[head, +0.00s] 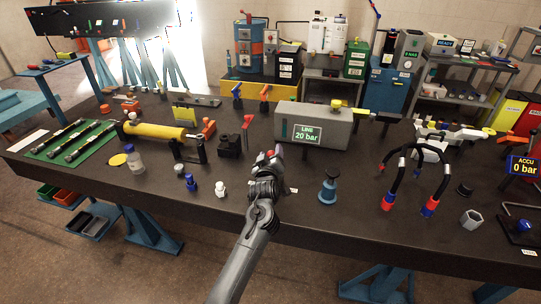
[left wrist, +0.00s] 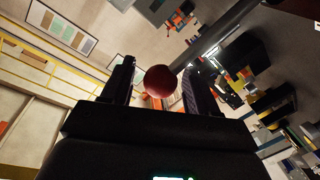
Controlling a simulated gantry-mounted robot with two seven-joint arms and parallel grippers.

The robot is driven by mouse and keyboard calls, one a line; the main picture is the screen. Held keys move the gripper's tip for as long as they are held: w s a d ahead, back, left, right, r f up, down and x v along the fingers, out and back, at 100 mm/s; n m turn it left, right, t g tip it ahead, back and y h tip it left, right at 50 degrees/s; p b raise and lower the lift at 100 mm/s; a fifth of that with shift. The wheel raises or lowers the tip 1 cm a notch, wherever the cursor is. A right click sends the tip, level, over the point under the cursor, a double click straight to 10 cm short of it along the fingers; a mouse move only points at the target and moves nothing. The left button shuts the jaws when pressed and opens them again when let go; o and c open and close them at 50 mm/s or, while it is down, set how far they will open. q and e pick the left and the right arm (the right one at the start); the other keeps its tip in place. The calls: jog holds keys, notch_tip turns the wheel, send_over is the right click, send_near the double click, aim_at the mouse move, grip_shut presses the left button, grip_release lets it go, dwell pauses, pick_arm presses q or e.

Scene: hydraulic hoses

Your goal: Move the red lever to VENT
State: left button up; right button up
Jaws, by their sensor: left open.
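My left gripper (head: 274,157) is over the middle of the bench, in front of the grey box (head: 312,125) whose display reads LINE 20 bar. In the left wrist view its two fingers (left wrist: 160,88) are apart, with a round red knob (left wrist: 159,81) between them. I cannot tell whether they touch it. In the head view a bit of red (head: 278,149) shows at the fingertips; the lever's shaft and base are hidden there. No VENT marking is readable. My right gripper is out of view.
A blue cone-shaped part (head: 328,188) stands right of my left arm, and a white fitting (head: 221,189) stands left. Black hoses with red ends (head: 429,207) arch farther right. A yellow cylinder (head: 155,131) lies left.

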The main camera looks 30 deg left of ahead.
pick_arm(q)
jog(key=p+v, duration=0.2)
jog(key=v, duration=0.8)
jog(key=shift+s, duration=0.4)
jog(key=shift+d+r, duration=0.1)
jog(key=shift+d, duration=0.05)
